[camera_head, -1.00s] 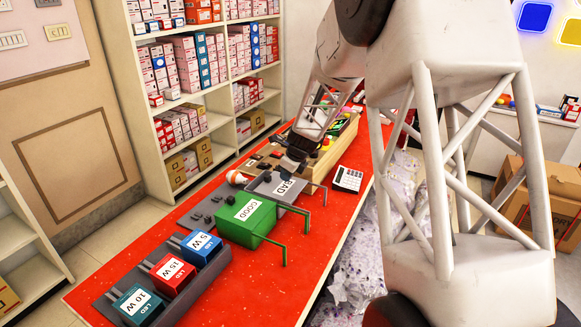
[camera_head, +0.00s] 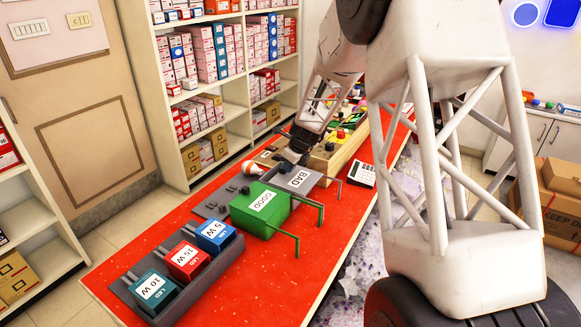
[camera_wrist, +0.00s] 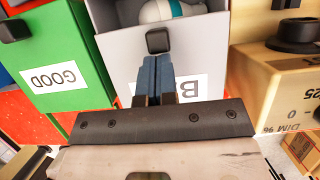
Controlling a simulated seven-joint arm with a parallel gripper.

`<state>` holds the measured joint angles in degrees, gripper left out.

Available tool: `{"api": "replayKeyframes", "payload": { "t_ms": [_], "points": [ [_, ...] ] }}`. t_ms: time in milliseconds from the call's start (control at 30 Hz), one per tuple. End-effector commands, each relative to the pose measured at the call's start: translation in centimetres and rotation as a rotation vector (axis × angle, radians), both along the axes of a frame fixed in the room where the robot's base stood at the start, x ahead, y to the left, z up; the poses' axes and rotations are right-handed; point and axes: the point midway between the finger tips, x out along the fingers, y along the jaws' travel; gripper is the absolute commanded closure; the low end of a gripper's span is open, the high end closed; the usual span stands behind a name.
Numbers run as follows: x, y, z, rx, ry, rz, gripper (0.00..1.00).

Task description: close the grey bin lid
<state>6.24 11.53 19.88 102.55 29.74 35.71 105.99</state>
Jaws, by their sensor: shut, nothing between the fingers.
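The grey bin (camera_head: 287,188) with the BAD label stands on the red table, just behind the green GOOD bin (camera_head: 258,212). In the wrist view the grey bin (camera_wrist: 208,62) is partly uncovered, and a white bulb with a teal band (camera_wrist: 170,10) shows inside. A black square knob (camera_wrist: 158,40) sits at the edge of that opening. How far the lid stands open is hard to tell. My gripper (camera_head: 294,156) is at the bin's far end; in the wrist view its blue fingers (camera_wrist: 158,62) are shut, empty, just below the knob. Contact cannot be told. The fingers partly hide the label.
A wooden box (camera_head: 340,148) with round knobs stands close beside the grey bin. A calculator (camera_head: 362,175) lies to its right. Blue, red and teal LED boxes (camera_head: 187,261) stand nearer in a dark tray. The front right of the table (camera_head: 290,275) is clear.

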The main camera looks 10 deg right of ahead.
Motion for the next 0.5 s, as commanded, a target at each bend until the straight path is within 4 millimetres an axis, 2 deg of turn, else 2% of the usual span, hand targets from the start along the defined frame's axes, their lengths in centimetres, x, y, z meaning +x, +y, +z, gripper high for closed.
{"api": "replayKeyframes", "payload": {
  "t_ms": [300,500],
  "points": [
    [2.9,3.0,-0.1,-0.001,0.001,0.002,1.0],
    [3.3,3.3,-0.1,0.0,0.001,0.0,1.0]
  ]
}}
